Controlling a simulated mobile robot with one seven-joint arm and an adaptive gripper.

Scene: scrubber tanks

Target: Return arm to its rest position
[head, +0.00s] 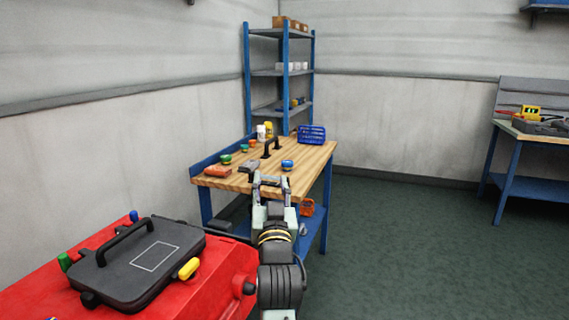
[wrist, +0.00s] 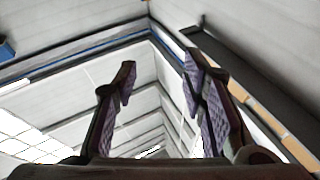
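My arm reaches up from the bottom middle of the head view. My gripper (head: 271,183) is at its far end and overlaps the near edge of the wooden workbench in the picture. In the wrist view my gripper (wrist: 160,78) shows two padded fingers standing well apart with nothing between them. Behind the fingers are pale walls, beams and bright ceiling panels, so the wrist camera faces upward. I cannot tell the exact gap between the gripper and the bench.
The workbench (head: 310,157) carries small coloured caps, bottles and a blue basket (head: 312,134). A red machine (head: 226,278) with a black lid (head: 130,275) stands at left. A blue shelf (head: 282,72) is behind. Green floor (head: 400,235) is clear towards the right bench (head: 535,188).

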